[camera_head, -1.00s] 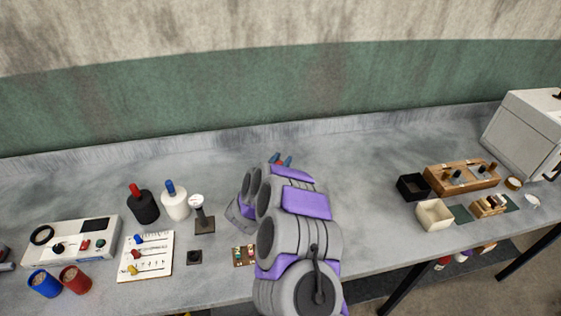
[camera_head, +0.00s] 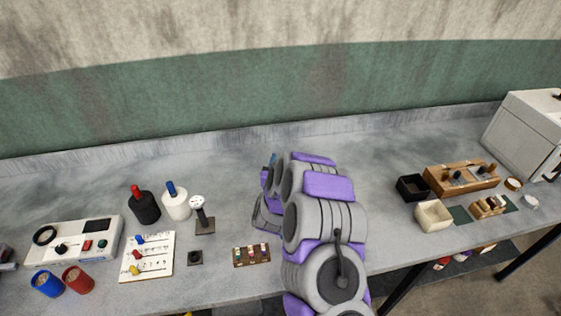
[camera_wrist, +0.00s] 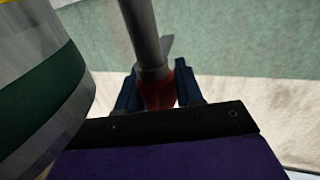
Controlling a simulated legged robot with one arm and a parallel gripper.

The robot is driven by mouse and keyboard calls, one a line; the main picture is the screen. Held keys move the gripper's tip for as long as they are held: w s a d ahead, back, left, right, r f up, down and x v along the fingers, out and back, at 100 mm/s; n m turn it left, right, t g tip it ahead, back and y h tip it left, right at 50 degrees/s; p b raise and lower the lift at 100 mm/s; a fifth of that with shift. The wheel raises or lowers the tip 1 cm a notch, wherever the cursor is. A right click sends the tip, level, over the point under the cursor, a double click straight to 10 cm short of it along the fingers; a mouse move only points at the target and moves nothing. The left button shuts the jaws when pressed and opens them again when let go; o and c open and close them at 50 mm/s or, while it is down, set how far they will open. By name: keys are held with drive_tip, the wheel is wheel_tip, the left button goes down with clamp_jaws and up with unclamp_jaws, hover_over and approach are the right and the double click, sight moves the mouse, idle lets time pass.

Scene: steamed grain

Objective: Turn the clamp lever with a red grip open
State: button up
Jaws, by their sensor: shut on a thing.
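The clamp lever (camera_wrist: 142,35) shows in the wrist view as a grey rod coming down from the top edge. Its red grip (camera_wrist: 158,94) sits between the two dark blue fingers of my gripper (camera_wrist: 157,88). The gripper is shut on the red grip. In the head view only a bit of blue finger (camera_head: 273,159) shows at the far left end of my arm. The lever and the rest of the clamp are hidden behind my arm there.
A large rounded banded body (camera_wrist: 45,80) fills the wrist view's left side. A black box (camera_head: 411,188) stands right. Bench between is clear.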

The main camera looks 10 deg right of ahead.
drive_tip(key=shift+a+n+y, duration=0.1)
drive_tip(key=shift+n+y, duration=0.4)
drive_tip(key=shift+y, duration=0.2)
drive_tip(key=o, duration=0.9)
drive_tip(key=shift+a, duration=0.1)
drive_tip(key=shift+o, duration=0.2)
drive_tip(key=shift+s, duration=0.1)
drive_tip(key=p+v, duration=0.9)
drive_tip(key=v, duration=0.8)
drive_tip(key=shift+f, duration=0.45)
drive_tip(key=shift+s, duration=0.1)
